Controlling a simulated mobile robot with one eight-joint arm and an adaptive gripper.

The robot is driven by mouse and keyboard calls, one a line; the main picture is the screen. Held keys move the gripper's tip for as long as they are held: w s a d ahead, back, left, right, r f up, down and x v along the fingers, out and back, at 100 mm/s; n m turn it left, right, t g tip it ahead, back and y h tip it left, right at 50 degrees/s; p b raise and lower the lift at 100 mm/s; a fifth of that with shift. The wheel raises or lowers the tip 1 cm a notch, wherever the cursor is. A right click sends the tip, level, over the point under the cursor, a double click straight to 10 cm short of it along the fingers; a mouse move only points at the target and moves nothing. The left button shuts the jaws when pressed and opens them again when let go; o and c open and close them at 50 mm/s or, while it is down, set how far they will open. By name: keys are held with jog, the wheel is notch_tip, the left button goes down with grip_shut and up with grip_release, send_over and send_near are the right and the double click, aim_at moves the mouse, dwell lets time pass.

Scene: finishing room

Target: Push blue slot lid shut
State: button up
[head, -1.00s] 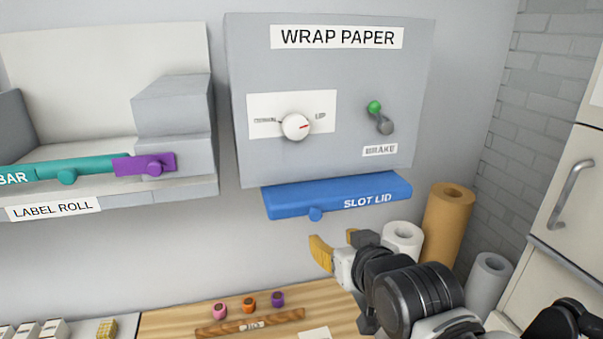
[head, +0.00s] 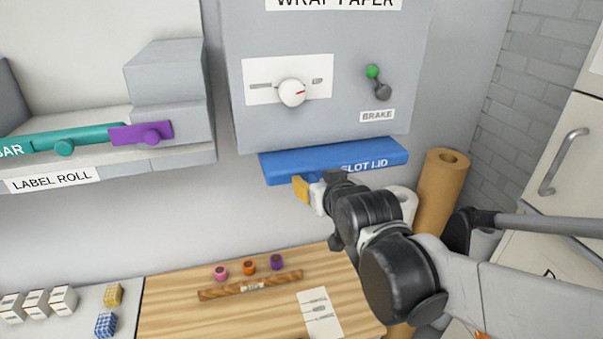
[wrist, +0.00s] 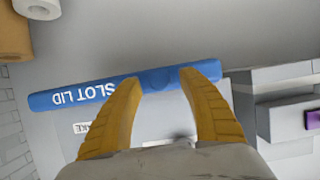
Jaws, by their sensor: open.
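The blue slot lid (head: 290,164) is a long flap along the bottom edge of the grey wrap paper box, and it stands out from it. My gripper (head: 302,187) is just in front of and below the lid's lower edge, left of its lettering. My arm covers part of the lid's lower right side. In the wrist view the slot lid (wrist: 65,98) crosses behind my gripper (wrist: 166,85). I cannot tell whether the fingers touch the lid.
The grey wrap paper box (head: 340,120) carries a dial (head: 292,92) and a green-tipped brake lever (head: 377,82). A teal bar (head: 80,145) with a purple piece is at left. Paper rolls (head: 440,190) stand at right. A wooden board (head: 180,315) lies below.

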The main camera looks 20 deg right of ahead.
aim_at(304, 162)
jog(key=shift+w+f, duration=0.25)
jog(key=shift+w, duration=0.3)
grip_shut()
jog(key=w+b, duration=0.3)
jog(key=w, duration=0.4)
jog(key=shift+f, duration=0.15)
jog(key=shift+w, duration=0.25)
jog(key=shift+r, duration=0.3)
grip_release()
jog(key=shift+f, duration=0.1)
